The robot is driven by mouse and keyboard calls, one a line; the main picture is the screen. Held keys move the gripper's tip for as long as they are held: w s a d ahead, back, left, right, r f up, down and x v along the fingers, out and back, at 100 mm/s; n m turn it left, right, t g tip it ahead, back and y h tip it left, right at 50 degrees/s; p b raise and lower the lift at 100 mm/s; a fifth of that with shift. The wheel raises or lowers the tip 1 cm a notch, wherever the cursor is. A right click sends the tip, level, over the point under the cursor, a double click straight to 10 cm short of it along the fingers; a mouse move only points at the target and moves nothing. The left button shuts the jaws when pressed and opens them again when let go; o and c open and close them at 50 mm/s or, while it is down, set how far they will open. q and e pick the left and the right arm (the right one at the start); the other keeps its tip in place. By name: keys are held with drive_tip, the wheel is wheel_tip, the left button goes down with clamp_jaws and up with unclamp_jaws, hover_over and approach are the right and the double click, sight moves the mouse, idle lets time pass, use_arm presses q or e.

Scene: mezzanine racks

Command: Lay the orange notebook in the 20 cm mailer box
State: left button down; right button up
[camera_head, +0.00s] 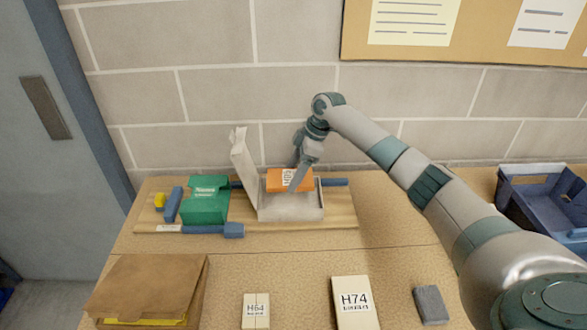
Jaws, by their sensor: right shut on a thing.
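The orange notebook (277,176) has a white label and is in the open mailer box (302,211), at its far side. The box is pale grey-white, with its lid (243,160) standing up on the left. My right gripper (297,182) reaches down over the box and is shut on the notebook. The fingers hide part of the notebook, and I cannot tell whether it rests on the box floor. My left gripper is not in view.
The box stands on a wooden board (345,216) with blue blocks and a green box (206,203). A brown envelope (150,285), the H64 box (256,309), the H74 box (354,300) and a grey block (431,304) lie nearer. A blue crate (530,170) stands right.

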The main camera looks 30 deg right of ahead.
drive_tip(key=shift+f+b, duration=1.3)
drive_tip(key=shift+f, duration=2.25)
drive_tip(key=shift+f+b, duration=0.45)
drive_tip(key=shift+f, duration=0.3)
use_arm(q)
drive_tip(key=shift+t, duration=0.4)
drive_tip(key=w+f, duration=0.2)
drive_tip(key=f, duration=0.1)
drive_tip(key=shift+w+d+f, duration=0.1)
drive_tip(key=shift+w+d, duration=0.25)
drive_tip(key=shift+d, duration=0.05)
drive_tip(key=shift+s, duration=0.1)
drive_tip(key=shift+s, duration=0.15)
use_arm(e)
drive_tip(key=o, duration=1.2)
drive_tip(key=shift+o, duration=0.2)
